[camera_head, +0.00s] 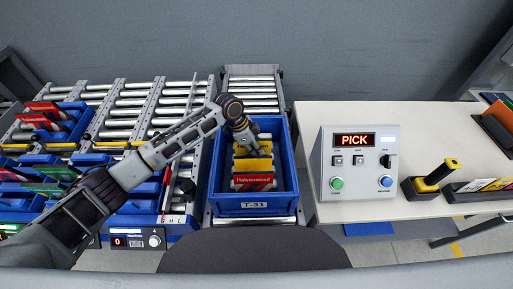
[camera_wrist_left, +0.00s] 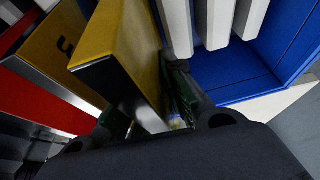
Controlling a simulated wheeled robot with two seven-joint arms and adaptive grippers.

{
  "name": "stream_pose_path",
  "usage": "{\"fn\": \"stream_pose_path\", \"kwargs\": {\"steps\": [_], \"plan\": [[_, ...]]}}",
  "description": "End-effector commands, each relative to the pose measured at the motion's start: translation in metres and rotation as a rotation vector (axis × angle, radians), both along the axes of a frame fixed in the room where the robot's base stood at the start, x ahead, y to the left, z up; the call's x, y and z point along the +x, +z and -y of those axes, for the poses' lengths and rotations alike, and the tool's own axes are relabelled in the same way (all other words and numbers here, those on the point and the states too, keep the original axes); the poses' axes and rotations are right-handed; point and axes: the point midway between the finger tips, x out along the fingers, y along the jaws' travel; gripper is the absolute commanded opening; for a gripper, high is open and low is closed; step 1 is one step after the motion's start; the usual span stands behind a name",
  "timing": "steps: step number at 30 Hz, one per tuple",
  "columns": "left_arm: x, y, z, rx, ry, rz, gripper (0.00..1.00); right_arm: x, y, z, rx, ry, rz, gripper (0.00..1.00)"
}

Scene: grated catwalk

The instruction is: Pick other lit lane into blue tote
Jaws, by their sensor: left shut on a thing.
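The blue tote (camera_head: 256,205), marked T-31, stands on a roller track in the middle of the head view. Inside it are a red box (camera_head: 253,183) with white lettering and yellow boxes (camera_head: 252,164). My left gripper (camera_head: 250,146) reaches down into the tote from the left. In the left wrist view it is shut on a yellow box (camera_wrist_left: 115,62). Another yellow box (camera_wrist_left: 57,52) with a black mark and a red box (camera_wrist_left: 40,98) stand beside it. The fingertips are partly hidden. My right gripper is not in view.
Sloped roller lanes (camera_head: 125,105) with blue bins of coloured boxes stand at left. A lane display (camera_head: 118,242) shows 0. On the right table (camera_head: 440,130), a control box (camera_head: 356,165) reads PICK, beside a yellow-handled tool (camera_head: 440,172). Rollers (camera_head: 252,85) continue behind the tote.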

Motion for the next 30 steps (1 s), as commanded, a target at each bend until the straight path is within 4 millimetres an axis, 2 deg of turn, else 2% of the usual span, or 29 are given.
{"fn": "stream_pose_path", "kwargs": {"steps": [30], "plan": [[0.000, -0.025, 0.000, -0.001, 0.000, 0.000, 0.00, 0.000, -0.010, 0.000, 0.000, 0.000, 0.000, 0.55]]}}
